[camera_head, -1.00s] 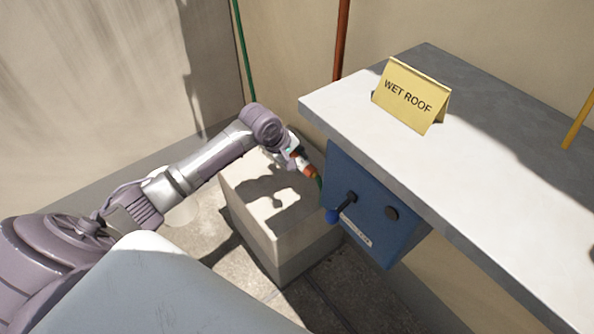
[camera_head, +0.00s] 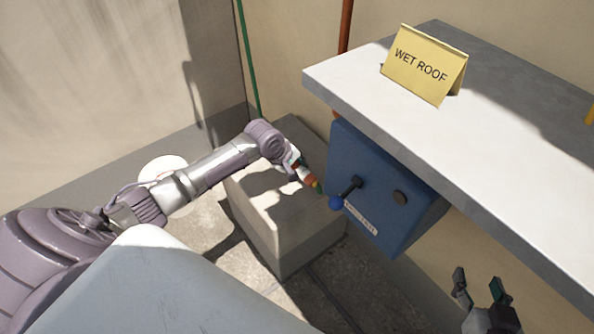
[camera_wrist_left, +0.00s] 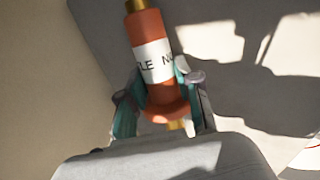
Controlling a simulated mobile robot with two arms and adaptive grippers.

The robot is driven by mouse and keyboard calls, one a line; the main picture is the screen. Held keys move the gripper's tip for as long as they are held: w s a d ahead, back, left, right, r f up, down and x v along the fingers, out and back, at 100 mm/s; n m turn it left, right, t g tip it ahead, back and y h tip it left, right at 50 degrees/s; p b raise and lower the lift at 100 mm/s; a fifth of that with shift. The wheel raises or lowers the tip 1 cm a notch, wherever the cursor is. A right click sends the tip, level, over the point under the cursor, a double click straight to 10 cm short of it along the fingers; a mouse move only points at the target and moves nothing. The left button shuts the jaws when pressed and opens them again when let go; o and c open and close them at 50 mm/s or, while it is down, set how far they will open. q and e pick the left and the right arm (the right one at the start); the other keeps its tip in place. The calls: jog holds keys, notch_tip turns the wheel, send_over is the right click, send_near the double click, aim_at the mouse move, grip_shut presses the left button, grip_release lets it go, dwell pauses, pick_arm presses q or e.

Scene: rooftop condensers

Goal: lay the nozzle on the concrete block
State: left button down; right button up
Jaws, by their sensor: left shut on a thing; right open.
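The nozzle (camera_head: 305,174) is an orange-red cylinder with a white label; its brass end shows in the left wrist view, where the nozzle (camera_wrist_left: 150,60) sits between the fingers. My left gripper (camera_head: 294,160) is shut on it, and its fingers (camera_wrist_left: 157,100) flank the lower body. The pale concrete block (camera_head: 290,228) stands on the floor below the arm. In the head view the nozzle overlaps the block's top near its right side; I cannot tell the height of the gap. My right gripper (camera_head: 481,287) is open and empty at the lower right.
A blue box (camera_head: 372,165) with a blue-knobbed lever (camera_head: 345,192) hangs under the grey ledge (camera_head: 480,130), close right of the nozzle. A yellow WET ROOF sign (camera_head: 425,64) stands on the ledge. A white round object (camera_head: 160,166) is behind my left arm.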

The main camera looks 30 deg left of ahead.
pick_arm(q)
jog(key=shift+f, duration=0.2)
pick_arm(e)
jog(key=shift+w+a+r, duration=0.1)
jog(key=shift+w+r, duration=0.1)
jog(key=shift+r, duration=0.2)
pick_arm(q)
jog(key=shift+f, duration=0.1)
jog(key=c, duration=0.8)
grip_release()
pick_arm(e)
jog(key=shift+s+f, duration=0.1)
jog(key=shift+f, duration=0.1)
